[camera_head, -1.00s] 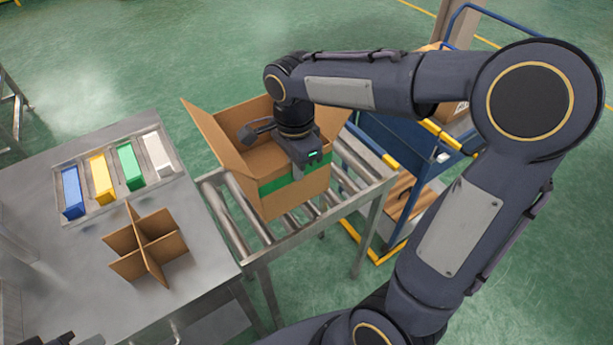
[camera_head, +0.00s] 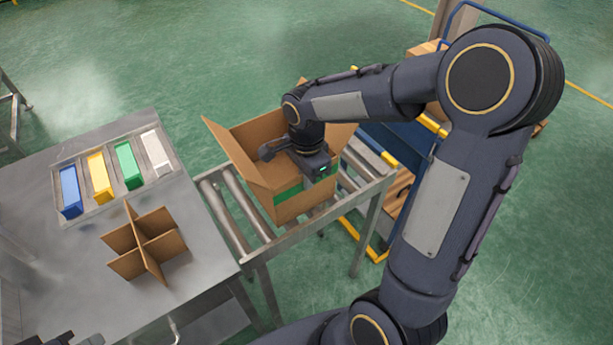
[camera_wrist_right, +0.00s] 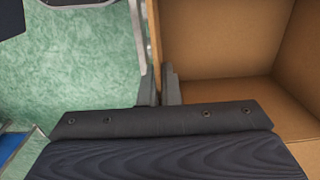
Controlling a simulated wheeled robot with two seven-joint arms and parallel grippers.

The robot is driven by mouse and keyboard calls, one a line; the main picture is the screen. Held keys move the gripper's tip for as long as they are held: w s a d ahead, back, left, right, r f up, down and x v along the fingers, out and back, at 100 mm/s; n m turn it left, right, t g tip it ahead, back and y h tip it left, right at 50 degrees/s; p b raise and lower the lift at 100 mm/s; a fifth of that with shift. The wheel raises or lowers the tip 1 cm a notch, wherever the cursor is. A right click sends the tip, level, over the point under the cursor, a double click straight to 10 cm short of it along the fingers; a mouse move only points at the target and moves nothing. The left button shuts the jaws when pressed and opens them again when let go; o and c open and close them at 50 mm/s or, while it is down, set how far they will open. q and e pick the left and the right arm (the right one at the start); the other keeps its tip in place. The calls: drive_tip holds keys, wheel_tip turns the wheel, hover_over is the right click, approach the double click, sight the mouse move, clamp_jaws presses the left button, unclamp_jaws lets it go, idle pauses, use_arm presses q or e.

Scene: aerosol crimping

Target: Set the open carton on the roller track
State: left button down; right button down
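The open brown carton (camera_head: 250,172) has its flaps spread and a green band on its side. It is upright over the roller track (camera_head: 222,215); whether its base touches the rollers is hard to tell. My right gripper (camera_head: 316,170) is at the carton's right wall. In the right wrist view, the gripper's fingers (camera_wrist_right: 159,90) straddle a carton wall (camera_wrist_right: 152,30) and are shut on it, with the empty-looking inside (camera_wrist_right: 215,45) to the right. Part of my left gripper (camera_head: 62,340) shows at the bottom left edge; its fingers are unclear.
A steel table (camera_head: 60,290) on the left holds a cardboard divider (camera_head: 147,243) and a tray (camera_head: 98,207) with blue, yellow, green and white blocks. A blue cart (camera_head: 385,150) with cartons stands behind the track. Bare rollers show left of the carton.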

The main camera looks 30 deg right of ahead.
drive_tip(key=c, duration=1.6)
unclamp_jaws()
drive_tip(key=shift+c, duration=0.2)
wheel_tip(320, 180, up, 11)
drive_tip(key=shift+r+p, duration=0.1)
drive_tip(key=shift+p, duration=0.45)
drive_tip(key=shift+r, duration=0.35)
drive_tip(key=s+a+f+n+t+y, duration=0.1)
drive_tip(key=s+a+n+t+y, duration=0.1)
drive_tip(key=s+n, duration=0.5)
drive_tip(key=s+a+f+n+t+y, duration=0.1)
drive_tip(key=s+a+n+t, duration=0.1)
drive_tip(key=s+n, duration=0.6)
drive_tip(key=shift+s+f+n+t+y, duration=0.3)
drive_tip(key=shift+s+f+t+y, duration=0.1)
drive_tip(key=shift+s+t, duration=0.5)
drive_tip(key=shift+s+a, duration=0.1)
